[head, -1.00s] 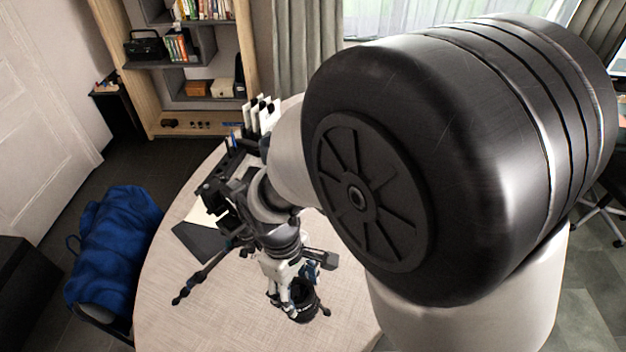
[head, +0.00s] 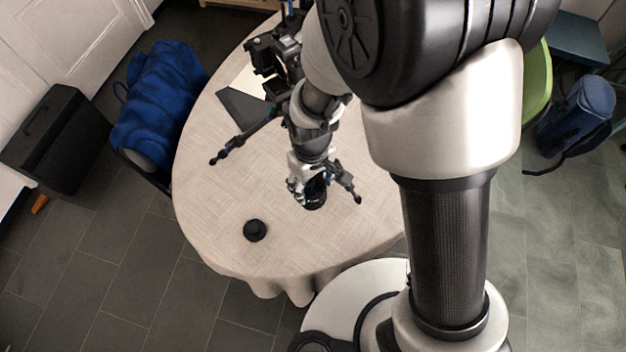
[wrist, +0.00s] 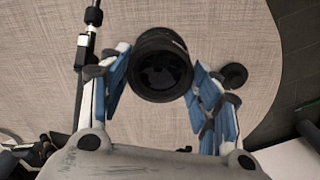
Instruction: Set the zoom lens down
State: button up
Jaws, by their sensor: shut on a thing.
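The black zoom lens (head: 315,196) is between the fingers of my gripper (head: 307,187), which is shut on it. The wrist view shows the lens (wrist: 161,66) with its round dark glass end facing the camera and a blue-padded finger on each side. The lens is over the pale cloth-covered table (head: 215,185), near its front part. I cannot tell whether its lower end touches the cloth.
A small round black object (head: 255,230) lies on the table, left of the lens. A tripod (head: 240,138) has legs spread close around my gripper. A dark flat item (head: 240,106) lies behind. A chair with a blue cloth (head: 160,105) is at left. The front-left tabletop is mostly clear.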

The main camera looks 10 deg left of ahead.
notch_tip(320, 180, down, 5)
jog(key=shift+r+b, duration=0.2)
jog(key=shift+b, duration=0.65)
jog(key=o, duration=1.1)
jog(key=shift+r, duration=0.1)
notch_tip(320, 180, up, 12)
jog(key=p, duration=0.4)
